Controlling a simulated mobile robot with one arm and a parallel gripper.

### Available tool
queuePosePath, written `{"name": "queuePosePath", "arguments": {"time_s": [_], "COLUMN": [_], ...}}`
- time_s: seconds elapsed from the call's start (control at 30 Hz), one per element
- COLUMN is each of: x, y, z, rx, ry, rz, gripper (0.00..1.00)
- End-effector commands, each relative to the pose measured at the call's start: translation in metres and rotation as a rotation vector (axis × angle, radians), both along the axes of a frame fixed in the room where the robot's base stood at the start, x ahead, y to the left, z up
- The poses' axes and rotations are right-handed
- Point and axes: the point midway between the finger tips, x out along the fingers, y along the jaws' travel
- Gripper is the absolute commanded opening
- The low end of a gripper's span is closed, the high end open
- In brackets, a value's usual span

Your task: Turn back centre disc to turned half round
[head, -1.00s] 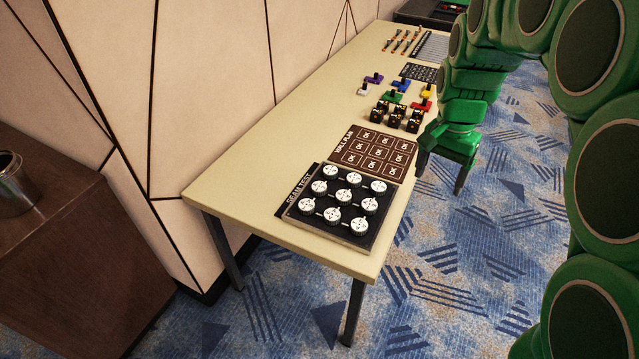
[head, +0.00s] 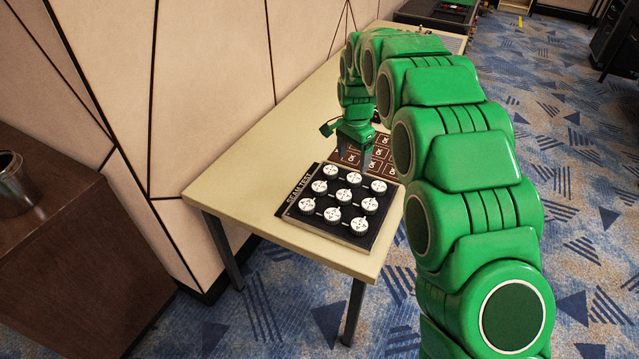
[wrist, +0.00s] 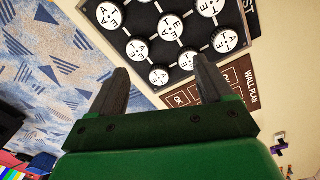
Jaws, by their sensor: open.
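The black board (head: 290,213) labelled SEAM TEST lies on the near end of the table and bears rows of white round discs. The back centre disc (head: 354,179) is in the middle of the row farthest from me; it also shows in the wrist view (wrist: 186,61) near the right fingertip. Its face has dark marks, too small to read its turn surely. My gripper (head: 353,160) points down just behind that row, above the wall plan card. In the wrist view its jaws (wrist: 158,72) are apart, with nothing held between them.
The brown WALL PLAN card (head: 384,162) lies directly behind the board, partly hidden by my gripper. The pale table (head: 245,180) is bare left of the board. A panelled wall (head: 210,90) runs along the table's left side. A brown cabinet (head: 60,250) stands at left.

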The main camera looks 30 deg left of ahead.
Motion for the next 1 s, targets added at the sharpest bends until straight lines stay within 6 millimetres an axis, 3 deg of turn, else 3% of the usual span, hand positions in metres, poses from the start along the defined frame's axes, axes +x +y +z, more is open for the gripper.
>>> {"name": "queuePosePath", "arguments": {"time_s": [0.2,0.4,0.77,1.0], "x": [0.005,0.004,0.003,0.002], "y": [0.055,0.091,0.105,0.104], "z": [-0.040,-0.067,-0.085,-0.111], "rx": [0.008,0.017,0.019,0.017], "ry": [-0.008,-0.013,-0.015,-0.011], "rz": [-0.029,-0.053,-0.066,-0.065], "gripper": [0.80,0.80,0.80,0.80]}}
